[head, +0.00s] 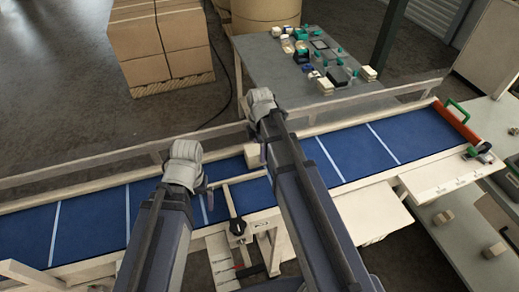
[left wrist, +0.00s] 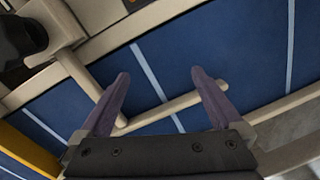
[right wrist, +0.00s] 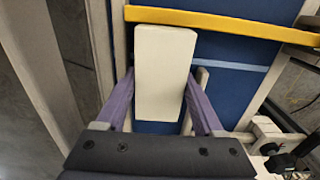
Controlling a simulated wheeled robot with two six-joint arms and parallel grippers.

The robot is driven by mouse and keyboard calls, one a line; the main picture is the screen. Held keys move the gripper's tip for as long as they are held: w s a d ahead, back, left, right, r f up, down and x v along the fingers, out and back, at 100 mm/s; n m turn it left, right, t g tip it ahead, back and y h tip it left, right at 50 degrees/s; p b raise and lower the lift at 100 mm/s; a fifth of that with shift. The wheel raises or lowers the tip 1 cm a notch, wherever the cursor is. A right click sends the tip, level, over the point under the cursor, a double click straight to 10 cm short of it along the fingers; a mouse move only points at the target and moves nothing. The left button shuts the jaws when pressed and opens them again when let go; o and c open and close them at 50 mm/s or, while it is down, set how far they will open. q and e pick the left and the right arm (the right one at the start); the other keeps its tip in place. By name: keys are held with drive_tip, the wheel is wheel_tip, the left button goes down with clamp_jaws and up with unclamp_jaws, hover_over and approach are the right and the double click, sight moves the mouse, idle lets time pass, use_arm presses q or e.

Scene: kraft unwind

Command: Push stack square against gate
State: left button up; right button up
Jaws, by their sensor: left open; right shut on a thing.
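A cream block (head: 252,156), probably the stack, sits on the blue belt near the far rail; single sheets cannot be told. It fills the space between the fingers of my right gripper (right wrist: 160,100), which is shut on it. In the right wrist view the block (right wrist: 165,70) reaches to a yellow bar (right wrist: 230,24) across the belt, which may be the gate; contact is unclear. My left gripper (left wrist: 160,92) is open and empty, above a pale wooden bar (left wrist: 172,109) over the belt. That bar (head: 240,180) also shows in the head view. My right arm hides part of the belt.
The blue belt (head: 345,153) with white cross lines runs between pale rails. A clamp (head: 237,227) stands at the near rail. A red roller with a green handle (head: 457,121) is at the belt's right end. A grey table (head: 280,75) with small items and stacked boxes (head: 158,42) stand behind.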

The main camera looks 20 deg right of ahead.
use_arm(q)
drive_tip(key=shift+d+f, duration=0.1)
use_arm(e)
drive_tip(key=shift+a+f, duration=0.1)
idle(0.5)
drive_tip(key=o, duration=1.5)
wheel_tip(320, 180, up, 8)
drive_tip(key=p, duration=0.7)
drive_tip(key=shift+p, duration=0.35)
use_arm(q)
wheel_tip(320, 180, up, 8)
use_arm(e)
drive_tip(key=shift+f, duration=0.1)
use_arm(q)
drive_tip(key=shift+f, duration=0.25)
use_arm(e)
drive_tip(key=shift+f, duration=0.15)
use_arm(q)
wheel_tip(320, 180, down, 8)
drive_tip(key=b, duration=0.8)
drive_tip(key=shift+r, duration=0.2)
use_arm(e)
wheel_tip(320, 180, down, 8)
drive_tip(key=shift+r, duration=0.15)
use_arm(q)
drive_tip(key=shift+r, duration=0.1)
use_arm(e)
drive_tip(key=shift+r, duration=0.15)
